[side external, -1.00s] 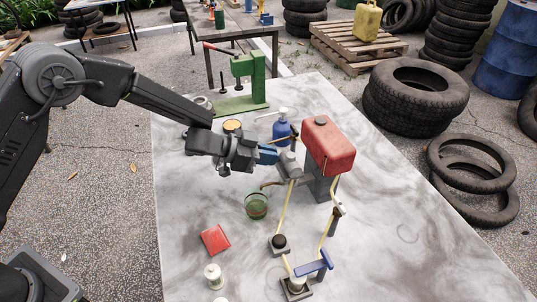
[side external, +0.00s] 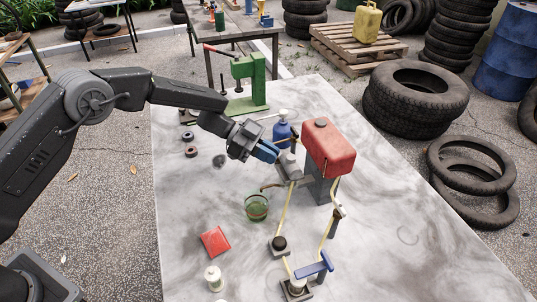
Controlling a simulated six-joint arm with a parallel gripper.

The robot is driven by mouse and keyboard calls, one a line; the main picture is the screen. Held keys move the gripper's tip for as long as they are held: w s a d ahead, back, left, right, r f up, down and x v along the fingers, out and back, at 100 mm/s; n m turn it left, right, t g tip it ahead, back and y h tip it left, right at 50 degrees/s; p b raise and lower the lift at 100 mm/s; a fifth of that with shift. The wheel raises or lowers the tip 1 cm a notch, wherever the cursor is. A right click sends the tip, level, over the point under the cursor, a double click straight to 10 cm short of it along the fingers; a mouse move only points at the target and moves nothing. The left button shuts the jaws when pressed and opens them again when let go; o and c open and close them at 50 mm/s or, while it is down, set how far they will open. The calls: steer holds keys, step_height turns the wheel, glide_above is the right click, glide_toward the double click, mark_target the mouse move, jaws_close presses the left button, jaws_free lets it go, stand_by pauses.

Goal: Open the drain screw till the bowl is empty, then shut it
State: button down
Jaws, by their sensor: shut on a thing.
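My gripper (side external: 268,152) has blue fingers and points down to the right, with its tips at the grey fitting (side external: 291,167) left of the red tank (side external: 329,146). It is shut on a small part there, at the place of the drain screw; the fingers hide most of it. I cannot make out the bowl or its liquid level. A brown spout (side external: 271,186) sticks out left, low on the fitting. A green clear cup (side external: 257,207) stands on the table just below the spout's end; its contents are hard to tell.
A blue bottle (side external: 282,130) stands close behind my fingers. Yellow hoses (side external: 285,210) run from the fitting and tank toward a blue-handled valve (side external: 314,267). A green press (side external: 246,85) stands behind.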

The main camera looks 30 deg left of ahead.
steer(key=shift+w+d+m+g+y, duration=0.15)
steer(key=shift+w+m+g, duration=0.1)
steer(key=shift+m+g, duration=0.65)
steer(key=shift+w+m+g+y, duration=0.1)
steer(key=shift+w+m+g, duration=0.15)
steer(key=shift+m+g, duration=0.7)
steer(key=shift+w+d+m+g+y, duration=0.15)
steer(key=shift+w+m+g, duration=0.1)
steer(key=shift+m+g, duration=0.65)
steer(key=shift+r+g, duration=0.15)
steer(key=shift+g, duration=0.5)
steer(key=c, duration=1.2)
jaws_free()
steer(key=shift+a+y, duration=0.15)
steer(key=shift+y, duration=0.15)
steer(key=a+r, duration=0.3)
steer(key=a, duration=0.1)
steer(key=s+a+r, duration=0.1)
steer(key=a+r, duration=0.2)
steer(key=r, duration=0.1)
steer(key=a+r, duration=0.3)
steer(key=a, duration=0.1)
steer(key=shift+s+a+r, duration=0.25)
steer(key=shift+a+r, duration=0.05)
steer(key=shift+r, duration=0.1)
